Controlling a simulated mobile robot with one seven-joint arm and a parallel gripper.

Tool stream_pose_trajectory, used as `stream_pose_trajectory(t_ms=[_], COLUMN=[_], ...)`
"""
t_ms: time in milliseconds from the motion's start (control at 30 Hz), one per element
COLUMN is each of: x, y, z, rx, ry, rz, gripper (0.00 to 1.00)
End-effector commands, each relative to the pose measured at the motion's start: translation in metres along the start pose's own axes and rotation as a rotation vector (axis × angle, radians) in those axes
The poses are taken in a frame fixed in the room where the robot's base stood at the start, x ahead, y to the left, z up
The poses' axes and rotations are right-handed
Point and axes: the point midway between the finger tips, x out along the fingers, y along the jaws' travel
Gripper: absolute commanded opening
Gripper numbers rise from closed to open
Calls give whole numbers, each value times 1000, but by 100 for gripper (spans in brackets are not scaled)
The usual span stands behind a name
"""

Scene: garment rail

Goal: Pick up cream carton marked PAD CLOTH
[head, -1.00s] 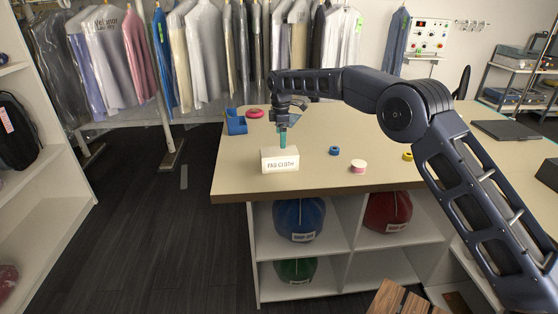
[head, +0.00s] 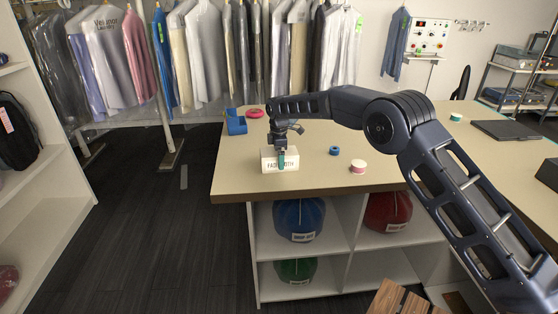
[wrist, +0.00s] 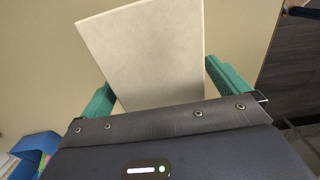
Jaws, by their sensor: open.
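The cream carton (head: 270,163) marked PAD CLOTH stands near the front left part of the table, its label partly hidden behind a green fingertip in the head view. My gripper (head: 281,160) points down at the carton. In the wrist view the carton (wrist: 150,50) shows its plain top face between the two green fingers of my gripper (wrist: 165,90). The fingers are spread wide, one on each side of the carton's near end. I cannot tell whether either finger touches it.
A blue holder (head: 236,123) and a pink ring (head: 255,112) are behind the carton. A blue tape roll (head: 335,151) and a pink-and-white roll (head: 358,166) lie to its right. The wooden table's front edge (head: 330,191) is close in front.

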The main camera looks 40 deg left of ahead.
Motion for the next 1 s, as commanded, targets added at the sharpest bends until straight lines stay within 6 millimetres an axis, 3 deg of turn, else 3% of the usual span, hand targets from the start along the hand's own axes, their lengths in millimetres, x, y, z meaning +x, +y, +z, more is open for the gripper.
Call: stream_pose_trajectory(t_ms=[133,367,633,1000], x=[17,18,18,10], y=[0,0,0,1], z=[0,0,0,0], rx=[0,0,1,0], ry=[0,0,0,1], rz=[1,1,1,3], gripper=[100,100,49,48])
